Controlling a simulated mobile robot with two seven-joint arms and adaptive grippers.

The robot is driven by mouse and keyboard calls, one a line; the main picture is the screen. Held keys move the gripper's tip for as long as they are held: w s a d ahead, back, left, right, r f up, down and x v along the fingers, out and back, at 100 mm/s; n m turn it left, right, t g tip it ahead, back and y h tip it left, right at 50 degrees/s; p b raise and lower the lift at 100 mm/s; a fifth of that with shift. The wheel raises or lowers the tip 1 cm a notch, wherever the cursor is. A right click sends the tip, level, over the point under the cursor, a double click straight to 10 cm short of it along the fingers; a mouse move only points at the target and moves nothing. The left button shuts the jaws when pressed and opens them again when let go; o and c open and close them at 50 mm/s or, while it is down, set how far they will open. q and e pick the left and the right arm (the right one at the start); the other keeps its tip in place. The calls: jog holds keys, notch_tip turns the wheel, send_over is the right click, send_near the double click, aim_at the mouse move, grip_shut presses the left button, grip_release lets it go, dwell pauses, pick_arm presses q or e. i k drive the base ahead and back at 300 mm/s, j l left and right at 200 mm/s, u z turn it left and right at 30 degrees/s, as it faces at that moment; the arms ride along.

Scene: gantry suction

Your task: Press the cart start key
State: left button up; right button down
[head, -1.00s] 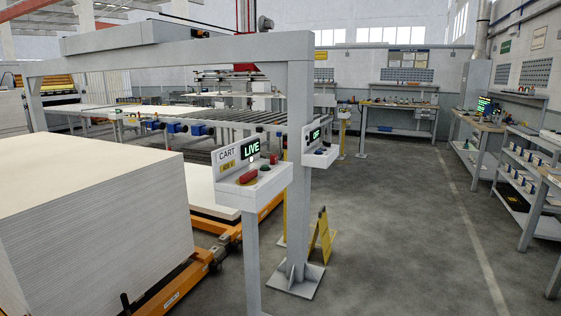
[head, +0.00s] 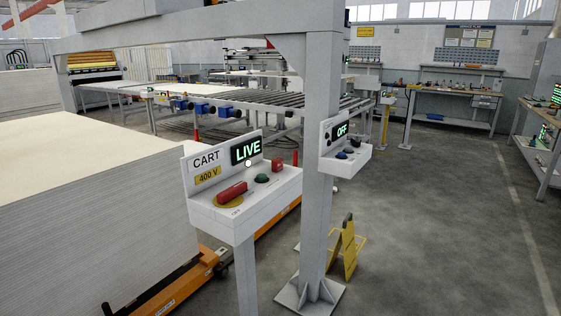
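The white cart control box (head: 245,210) stands on a post near the middle of the head view. Its upright panel has a CART label (head: 206,160), a yellow 400 V plate (head: 208,175) and a display reading LIVE (head: 246,149) in green. On its sloped top are a red rotary handle (head: 232,192) on a yellow disc, a round green key (head: 262,179) and a red block-like control (head: 278,165). A small white dot lies just below the display. I cannot read the small markings by the controls. Neither of my grippers is in view.
A second box reading OFF (head: 342,130) is on the gantry post (head: 319,190) to the right. A yellow floor stand (head: 348,248) is right of the post. Floor further right is clear.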

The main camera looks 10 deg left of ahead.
aim_at(261, 176)
jog(key=i+j, duration=0.2)
jog(key=i, duration=0.2)
jog(key=i+j, duration=0.2)
jog(key=i, duration=0.15)
jog(key=i+j, duration=0.2)
jog(key=i, duration=0.2)
